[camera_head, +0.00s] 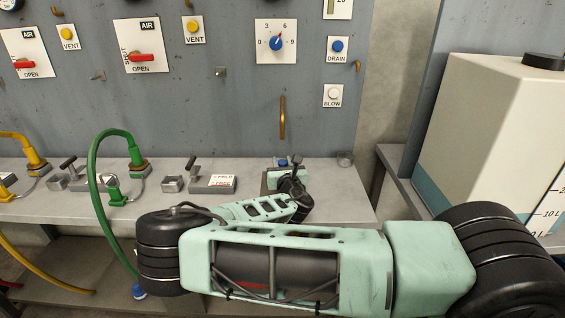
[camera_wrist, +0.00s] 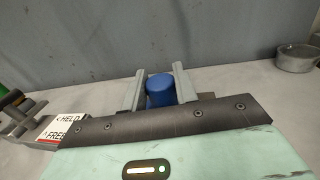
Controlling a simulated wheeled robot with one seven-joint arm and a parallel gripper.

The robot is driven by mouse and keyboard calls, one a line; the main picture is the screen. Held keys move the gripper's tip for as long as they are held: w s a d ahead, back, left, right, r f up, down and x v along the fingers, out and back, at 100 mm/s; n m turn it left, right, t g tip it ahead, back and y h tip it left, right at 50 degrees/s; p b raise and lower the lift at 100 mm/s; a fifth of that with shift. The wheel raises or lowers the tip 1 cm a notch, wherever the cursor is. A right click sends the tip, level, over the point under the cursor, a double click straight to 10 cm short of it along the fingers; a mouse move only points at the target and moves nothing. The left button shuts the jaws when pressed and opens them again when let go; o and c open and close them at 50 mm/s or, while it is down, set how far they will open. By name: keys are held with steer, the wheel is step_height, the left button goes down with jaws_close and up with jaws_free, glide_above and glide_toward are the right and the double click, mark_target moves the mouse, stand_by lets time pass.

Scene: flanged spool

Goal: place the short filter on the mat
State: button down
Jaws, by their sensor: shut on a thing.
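The short filter, a blue cylinder (camera_wrist: 160,90), stands upright between the two grey fingers of my gripper (camera_wrist: 160,84) in the wrist view. My gripper is shut on it. The front and lower part of the filter are hidden by my gripper body. In the head view a small blue part of the filter (camera_head: 283,162) shows above my gripper on the right part of the bench. The mat appears as a dark patch (camera_head: 265,184) beside and under my gripper, mostly hidden. I cannot tell whether the filter touches it.
A small metal cup (camera_wrist: 296,57) stands at the right of the bench. A clamp with a HELD/FREE label (camera_head: 212,184) stands to the left. A green hose (camera_head: 92,185) arches farther left. The grey panel wall (camera_head: 220,110) rises behind the bench.

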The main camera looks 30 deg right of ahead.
steer(key=shift+f, duration=0.1)
steer(key=c, duration=1.1)
jaws_free()
steer(key=shift+s, duration=0.1)
steer(key=b+v, duration=0.2)
steer(key=v, duration=1)
steer(key=shift+b, duration=0.3)
